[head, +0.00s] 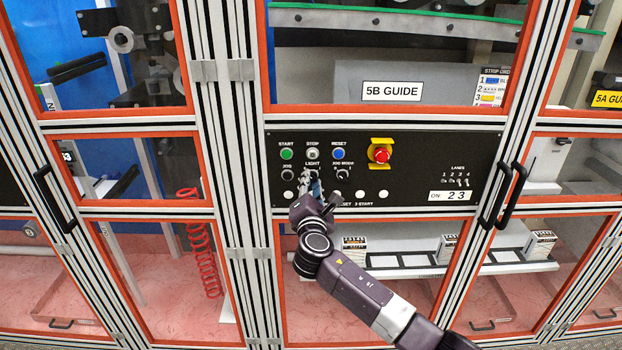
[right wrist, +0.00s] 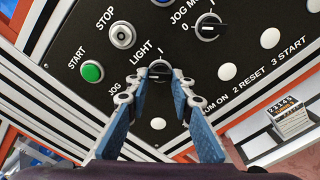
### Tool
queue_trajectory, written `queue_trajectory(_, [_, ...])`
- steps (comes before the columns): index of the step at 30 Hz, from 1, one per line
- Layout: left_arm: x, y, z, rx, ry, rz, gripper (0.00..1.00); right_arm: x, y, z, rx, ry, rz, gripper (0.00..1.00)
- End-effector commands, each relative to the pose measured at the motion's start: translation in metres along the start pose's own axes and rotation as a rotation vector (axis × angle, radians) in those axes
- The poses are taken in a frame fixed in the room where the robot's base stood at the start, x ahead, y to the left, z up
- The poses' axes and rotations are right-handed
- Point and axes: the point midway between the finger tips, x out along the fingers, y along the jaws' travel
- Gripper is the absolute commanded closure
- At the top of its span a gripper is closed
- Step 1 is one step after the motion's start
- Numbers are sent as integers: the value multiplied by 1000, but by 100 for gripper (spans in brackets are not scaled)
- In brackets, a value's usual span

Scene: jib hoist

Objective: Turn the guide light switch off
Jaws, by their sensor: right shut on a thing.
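The guide light switch is a small dark rotary knob under the label LIGHT on the black control panel (head: 420,152). In the right wrist view the knob (right wrist: 159,68) shows between the fingertips, with an "I" mark above it. Its other mark is hidden, and I cannot tell clearly which way it points. My right gripper (head: 314,180) reaches up to the panel from below. In the right wrist view its blue-padded fingers (right wrist: 160,88) stand on both sides of the knob, shut on it. My left gripper is not in view.
Near the knob are the green START button (head: 287,154), the STOP button (head: 313,154), the blue RESET button (head: 339,154), the JOG MODE knob (head: 342,174) and a red emergency stop (head: 381,156). Black door handles (head: 505,195) stick out at the right.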

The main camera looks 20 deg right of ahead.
Motion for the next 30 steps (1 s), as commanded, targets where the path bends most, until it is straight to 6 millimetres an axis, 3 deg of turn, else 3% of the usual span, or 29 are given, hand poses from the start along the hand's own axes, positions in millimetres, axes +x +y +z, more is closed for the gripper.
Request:
queue_trajectory(19, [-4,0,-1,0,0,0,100,0,-2,-1,-54,1,-2,100])
queue_trajectory(20, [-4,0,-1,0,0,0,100,0,-2,-1,-54,1,-2,77])
queue_trajectory(24, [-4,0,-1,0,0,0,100,0,-2,-1,-53,1,-2,62])
queue_trajectory(30, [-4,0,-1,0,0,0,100,0,-1,0,-52,0,-1,61])
